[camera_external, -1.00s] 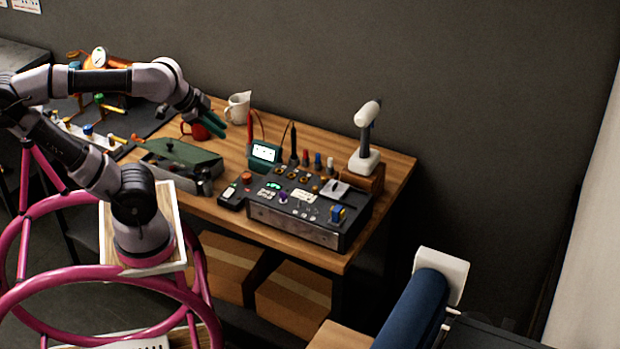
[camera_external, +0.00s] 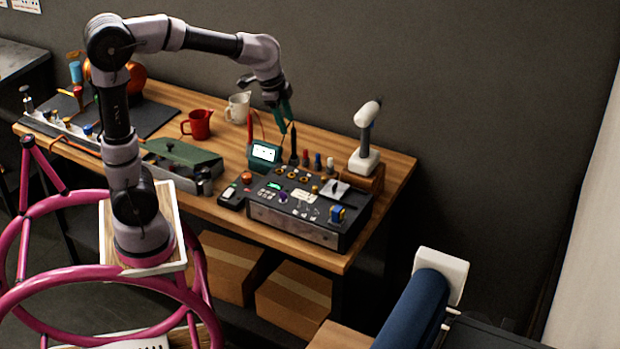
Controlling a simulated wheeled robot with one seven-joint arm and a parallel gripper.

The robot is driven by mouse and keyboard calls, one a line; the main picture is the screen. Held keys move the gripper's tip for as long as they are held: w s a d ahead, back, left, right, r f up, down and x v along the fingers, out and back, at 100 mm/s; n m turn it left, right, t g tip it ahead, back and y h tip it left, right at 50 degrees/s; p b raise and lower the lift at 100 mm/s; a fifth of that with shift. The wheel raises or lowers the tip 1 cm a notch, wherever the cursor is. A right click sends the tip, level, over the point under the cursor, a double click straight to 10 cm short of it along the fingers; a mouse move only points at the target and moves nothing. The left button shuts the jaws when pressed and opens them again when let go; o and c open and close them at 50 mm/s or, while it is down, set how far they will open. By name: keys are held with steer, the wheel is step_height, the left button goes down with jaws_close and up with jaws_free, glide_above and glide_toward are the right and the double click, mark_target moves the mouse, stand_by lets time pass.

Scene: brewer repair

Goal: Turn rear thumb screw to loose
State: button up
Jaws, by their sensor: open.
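The black control box (camera_external: 352,222) sits at the right front of the wooden workbench, its top full of small knobs, switches and sockets. Several small brass-coloured round parts (camera_external: 292,174) show along its rear edge. They are too small for me to tell which, if any, is the rear thumb screw, or whether it is tight or loose. My gripper (camera_external: 284,123) has green fingers pointing down. It is open and empty, raised above the bench, and appears behind and above the box and the green meter (camera_external: 265,152). It appears apart from everything.
A white-headed tool on a stand (camera_external: 365,160) rises right of my gripper. Upright coloured probes (camera_external: 318,161) stand behind the box. A red mug (camera_external: 198,124), a white mug (camera_external: 238,106) and a green-topped case (camera_external: 182,152) are to the left.

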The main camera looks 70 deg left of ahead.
steer(key=w+a+f+m+g, duration=0.15)
steer(key=w+a+f, duration=0.25)
steer(key=w+f, duration=0.45)
steer(key=g+h, duration=0.1)
steer(key=g, duration=0.1)
glide_toward(323, 177)
steer(key=shift+m+t, duration=0.25)
steer(key=shift+m, duration=0.2)
steer(key=f, duration=0.8)
steer(key=shift+s+f, duration=0.2)
steer(key=shift+f, duration=0.15)
jaws_close()
